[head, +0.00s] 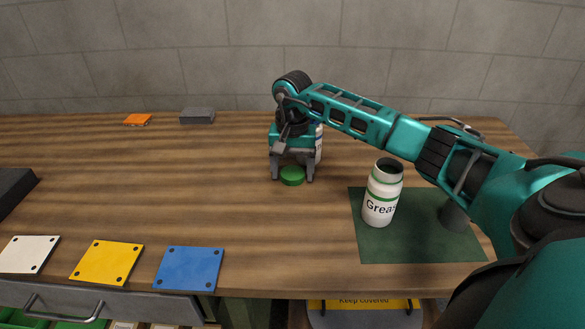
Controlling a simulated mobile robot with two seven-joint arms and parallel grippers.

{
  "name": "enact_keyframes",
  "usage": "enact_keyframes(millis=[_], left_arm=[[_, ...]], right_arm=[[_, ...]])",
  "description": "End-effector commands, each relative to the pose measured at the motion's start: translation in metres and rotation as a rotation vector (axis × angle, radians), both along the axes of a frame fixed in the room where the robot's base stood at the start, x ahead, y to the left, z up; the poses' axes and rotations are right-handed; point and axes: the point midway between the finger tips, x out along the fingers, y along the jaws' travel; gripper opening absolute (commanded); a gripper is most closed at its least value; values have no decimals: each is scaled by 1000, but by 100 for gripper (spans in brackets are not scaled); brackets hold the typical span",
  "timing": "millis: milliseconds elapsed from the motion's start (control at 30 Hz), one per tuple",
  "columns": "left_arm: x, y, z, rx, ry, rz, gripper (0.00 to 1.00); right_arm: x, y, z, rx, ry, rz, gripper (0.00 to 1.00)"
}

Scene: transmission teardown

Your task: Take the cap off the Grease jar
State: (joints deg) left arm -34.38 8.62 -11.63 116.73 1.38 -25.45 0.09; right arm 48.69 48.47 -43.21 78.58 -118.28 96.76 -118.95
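The white Grease jar (382,193) stands upright on the dark green mat at the right of the table. Its dark mouth is open and no cap is on it. A round green cap (292,176) appears to lie on the wooden table left of the jar. My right gripper (293,177) points down over the cap. Its fingers are apart, one on each side of the cap, with small gaps showing. My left gripper is not in view.
Another white container (318,146) stands partly hidden behind my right gripper. A dark cylinder (455,216) is on the mat (415,249) near my arm. White, yellow (106,262) and blue (188,268) plates line the front edge. The table's left middle is clear.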

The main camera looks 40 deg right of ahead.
Motion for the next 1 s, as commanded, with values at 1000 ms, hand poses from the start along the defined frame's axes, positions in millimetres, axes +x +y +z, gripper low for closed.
enact_keyframes(millis=[1000], left_arm=[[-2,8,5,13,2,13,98]], right_arm=[[0,0,112,-1,-1,1,84]])
